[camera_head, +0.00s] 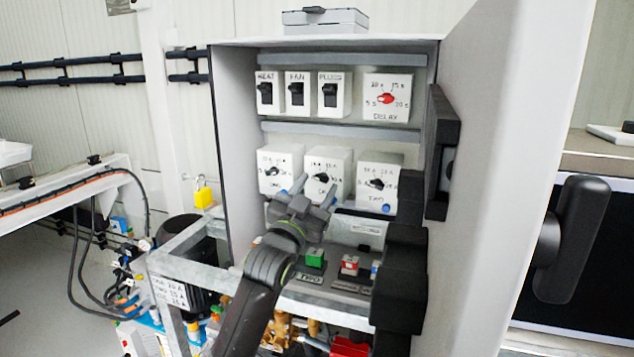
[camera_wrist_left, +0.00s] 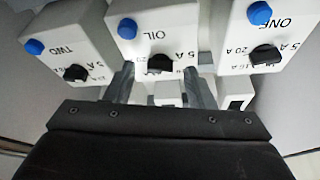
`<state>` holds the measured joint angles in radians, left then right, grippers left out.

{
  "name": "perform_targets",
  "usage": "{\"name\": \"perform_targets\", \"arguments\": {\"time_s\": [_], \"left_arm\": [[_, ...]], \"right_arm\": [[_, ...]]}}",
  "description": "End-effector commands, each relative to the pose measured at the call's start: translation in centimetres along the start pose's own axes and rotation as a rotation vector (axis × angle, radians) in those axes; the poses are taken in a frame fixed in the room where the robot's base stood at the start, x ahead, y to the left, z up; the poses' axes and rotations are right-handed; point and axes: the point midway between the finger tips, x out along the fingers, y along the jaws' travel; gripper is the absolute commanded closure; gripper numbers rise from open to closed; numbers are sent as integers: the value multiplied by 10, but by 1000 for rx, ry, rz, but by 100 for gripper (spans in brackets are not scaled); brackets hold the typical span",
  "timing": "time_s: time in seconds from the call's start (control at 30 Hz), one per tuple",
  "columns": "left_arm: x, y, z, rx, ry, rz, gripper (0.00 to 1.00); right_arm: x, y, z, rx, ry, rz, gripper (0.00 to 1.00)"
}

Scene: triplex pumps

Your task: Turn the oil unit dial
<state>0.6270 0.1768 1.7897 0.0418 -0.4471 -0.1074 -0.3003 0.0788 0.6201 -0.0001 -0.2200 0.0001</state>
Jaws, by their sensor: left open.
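The oil unit (camera_head: 341,160) is the middle white box in the cabinet's lower row. Its black dial (camera_head: 322,177) is on the front face, and the dial (camera_wrist_left: 159,63) also shows in the wrist view, where the unit appears upside down with a blue button (camera_wrist_left: 127,28). My left gripper (camera_head: 314,194) is open and empty, just below and in front of the oil unit. In the wrist view its two fingers (camera_wrist_left: 163,85) lie on either side of the dial in the picture; contact cannot be told. My right gripper is not in view.
Units ONE (camera_head: 280,170) and TWO (camera_head: 379,183) flank the oil unit closely. Above are several switches and a delay unit (camera_head: 387,98) with a red dial. Green (camera_head: 315,257) and red (camera_head: 350,264) buttons sit below. The open cabinet door (camera_head: 490,150) bounds the right side.

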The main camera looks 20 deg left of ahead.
Motion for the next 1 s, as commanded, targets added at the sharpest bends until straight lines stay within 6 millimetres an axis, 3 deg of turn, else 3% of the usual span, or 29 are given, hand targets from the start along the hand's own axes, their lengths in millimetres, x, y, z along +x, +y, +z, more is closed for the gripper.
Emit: {"name": "perform_targets", "arguments": {"time_s": [0.43,0.77,1.0], "left_arm": [[9,0,0,0,1,0,51],[9,0,0,0,0,0,94],[9,0,1,15,0,7,96]], "right_arm": [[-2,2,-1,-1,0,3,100],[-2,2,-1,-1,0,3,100],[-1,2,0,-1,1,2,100]]}}
